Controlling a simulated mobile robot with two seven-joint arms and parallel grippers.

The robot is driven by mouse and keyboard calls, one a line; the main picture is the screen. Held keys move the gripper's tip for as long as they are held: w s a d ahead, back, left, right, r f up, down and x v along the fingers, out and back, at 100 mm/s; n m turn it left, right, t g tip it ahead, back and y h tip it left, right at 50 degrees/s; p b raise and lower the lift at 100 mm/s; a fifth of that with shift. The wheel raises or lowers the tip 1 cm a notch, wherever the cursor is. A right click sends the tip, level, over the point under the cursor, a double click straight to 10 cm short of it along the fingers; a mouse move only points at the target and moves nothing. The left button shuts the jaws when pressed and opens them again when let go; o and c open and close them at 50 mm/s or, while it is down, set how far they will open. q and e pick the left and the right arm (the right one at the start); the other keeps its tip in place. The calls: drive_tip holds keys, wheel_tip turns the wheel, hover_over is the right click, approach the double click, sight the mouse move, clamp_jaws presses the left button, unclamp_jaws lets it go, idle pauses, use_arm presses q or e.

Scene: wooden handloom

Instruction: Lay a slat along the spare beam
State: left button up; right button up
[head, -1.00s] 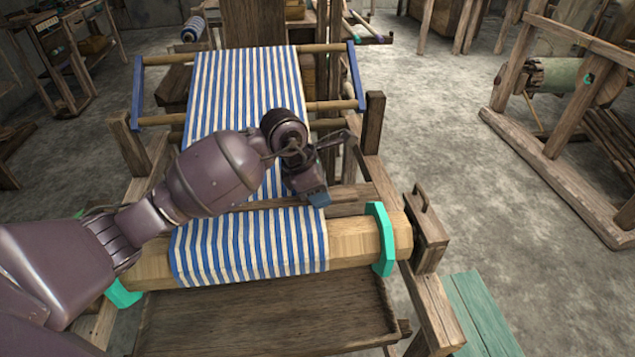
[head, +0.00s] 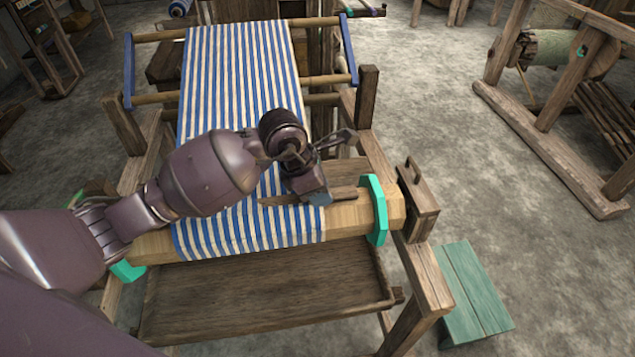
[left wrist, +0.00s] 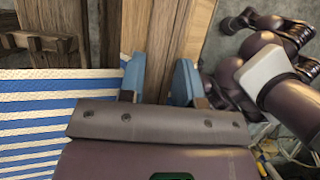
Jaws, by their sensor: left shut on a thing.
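My left gripper (head: 318,200) is shut on a thin brown wooden slat (head: 346,193). The slat lies crosswise, roughly parallel to the light wooden front beam (head: 350,221), at its upper far side. I cannot tell whether they touch. In the left wrist view the blue fingers of my left gripper (left wrist: 158,85) stand either side of the slat (left wrist: 152,45), with the lighter beam (left wrist: 196,30) alongside. The beam has teal end flanges (head: 376,210) and blue-and-white striped cloth (head: 250,226) over it. My arm hides part of the cloth and the beam's left part. My right gripper is not seen.
A wooden trough (head: 260,300) sits below the beam. Loom posts (head: 367,95) rise at the back right. A green bench (head: 465,290) stands to the right. Another loom (head: 560,110) with a greenish roll stands farther right, with clear floor between.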

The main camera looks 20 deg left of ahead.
use_arm(q)
drive_tip(key=shift+s+d, duration=0.1)
drive_tip(key=shift+s, duration=0.1)
drive_tip(key=o, duration=1)
drive_tip(key=shift+a+r, duration=0.2)
drive_tip(key=shift+r, duration=0.3)
drive_tip(key=p+v, duration=0.1)
drive_tip(key=v, duration=0.7)
drive_tip(key=shift+s+r+p, duration=0.1)
drive_tip(key=shift+p, duration=0.2)
drive_tip(key=shift+s+a+r, duration=0.15)
drive_tip(key=shift+a+r, duration=0.1)
drive_tip(key=shift+r, duration=0.4)
